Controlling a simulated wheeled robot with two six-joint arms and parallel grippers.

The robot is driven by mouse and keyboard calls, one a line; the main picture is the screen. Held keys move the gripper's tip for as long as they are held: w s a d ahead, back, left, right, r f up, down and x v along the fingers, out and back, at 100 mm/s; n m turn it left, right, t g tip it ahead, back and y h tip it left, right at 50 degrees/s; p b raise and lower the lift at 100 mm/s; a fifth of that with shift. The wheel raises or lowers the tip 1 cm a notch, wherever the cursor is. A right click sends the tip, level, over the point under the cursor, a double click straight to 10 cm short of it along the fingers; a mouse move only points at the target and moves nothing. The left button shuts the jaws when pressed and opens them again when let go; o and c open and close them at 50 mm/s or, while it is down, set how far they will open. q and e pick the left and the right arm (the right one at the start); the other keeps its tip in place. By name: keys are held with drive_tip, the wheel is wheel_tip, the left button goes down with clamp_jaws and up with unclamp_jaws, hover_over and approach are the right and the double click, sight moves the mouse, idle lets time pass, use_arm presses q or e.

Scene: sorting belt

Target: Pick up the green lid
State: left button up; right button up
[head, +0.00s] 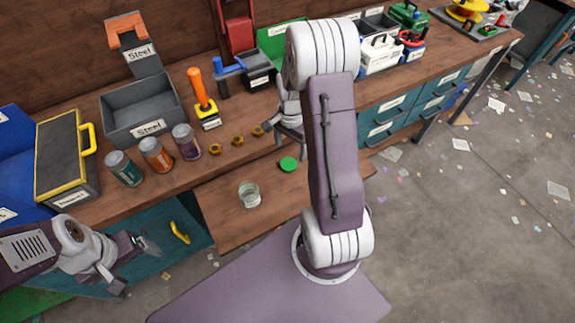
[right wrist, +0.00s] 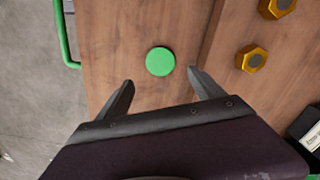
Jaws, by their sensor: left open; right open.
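The green lid (head: 288,164) is a small round disc lying flat on the wooden worktop, to the right of an open glass jar (head: 249,195). In the right wrist view the green lid (right wrist: 160,61) lies just beyond the fingertips, centred between them. My right gripper (right wrist: 160,76) is open and empty; in the head view it is partly hidden behind my right arm, close to the lid. My left gripper (head: 137,266) is open and empty at the lower left, in front of the teal drawer, far from the lid.
Several brass nuts (head: 238,140) lie behind the lid. The wood around the lid is clear.

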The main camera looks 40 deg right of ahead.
sight(288, 164)
drive_tip(key=shift+a+f, duration=0.1)
drive_tip(key=shift+f, duration=1)
drive_tip(key=f, duration=0.2)
drive_tip(key=f+b, duration=0.1)
drive_tip(key=f, duration=0.1)
drive_tip(key=shift+a, duration=0.3)
drive_tip(key=shift+f, duration=0.4)
drive_tip(key=shift+c, duration=0.9)
drive_tip(key=c, duration=1.4)
drive_tip(key=shift+o, duration=0.2)
drive_tip(key=shift+r, duration=0.5)
drive_tip(key=r, duration=0.2)
drive_tip(key=d+r+p, duration=0.1)
drive_tip(key=r, duration=0.1)
drive_tip(key=shift+s, duration=0.35)
drive_tip(key=s+d+r, duration=0.6)
drive_tip(key=d, duration=0.2)
drive_tip(key=shift+s+p, duration=0.4)
